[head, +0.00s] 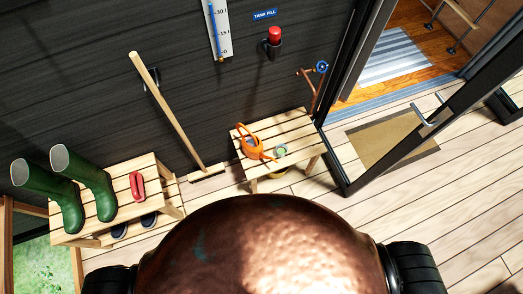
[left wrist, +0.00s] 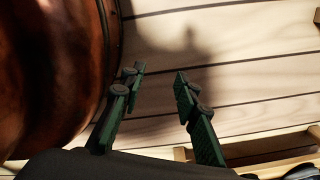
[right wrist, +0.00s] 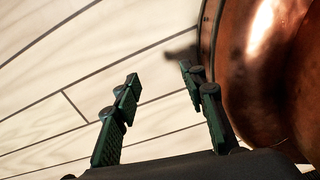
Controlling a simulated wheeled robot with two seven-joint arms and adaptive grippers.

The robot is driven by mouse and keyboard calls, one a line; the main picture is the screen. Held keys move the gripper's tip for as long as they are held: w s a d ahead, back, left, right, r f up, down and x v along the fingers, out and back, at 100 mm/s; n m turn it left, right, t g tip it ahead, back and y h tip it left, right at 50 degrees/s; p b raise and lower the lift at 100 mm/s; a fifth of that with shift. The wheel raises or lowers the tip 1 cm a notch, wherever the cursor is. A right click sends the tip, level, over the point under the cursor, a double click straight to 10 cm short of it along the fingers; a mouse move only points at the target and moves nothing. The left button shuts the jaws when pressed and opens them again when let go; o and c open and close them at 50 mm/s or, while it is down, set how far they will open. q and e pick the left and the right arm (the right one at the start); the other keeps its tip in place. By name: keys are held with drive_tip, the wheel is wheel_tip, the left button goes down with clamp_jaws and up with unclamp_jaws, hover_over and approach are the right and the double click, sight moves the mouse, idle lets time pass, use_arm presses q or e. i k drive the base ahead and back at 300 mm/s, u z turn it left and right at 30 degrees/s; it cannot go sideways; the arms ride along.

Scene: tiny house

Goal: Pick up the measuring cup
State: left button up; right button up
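A small round cup-like thing (head: 281,151), pale with green, stands on the slatted wooden bench (head: 303,128) in the head view, just right of an orange watering can. It may be the measuring cup, but it is too small to be sure. My left gripper (left wrist: 159,72) is open and empty over the plank floor in the left wrist view. My right gripper (right wrist: 159,72) is open and empty over the planks in the right wrist view. Neither gripper shows in the head view, and neither is near the bench top.
The orange watering can (head: 251,142) touches or nearly touches the cup-like thing. A broom (head: 168,110) leans on the dark wall. Green boots (head: 97,187) stand on a left bench. A glass door (head: 440,110) stands open at right. A large copper dome (head: 255,250) fills the bottom.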

sight(282, 149)
drive_tip(key=u, duration=0.85)
drive_tip(key=k, duration=0.95)
drive_tip(key=z, duration=0.85)
drive_tip(key=i, duration=0.5)
drive_tip(key=z, duration=0.05)
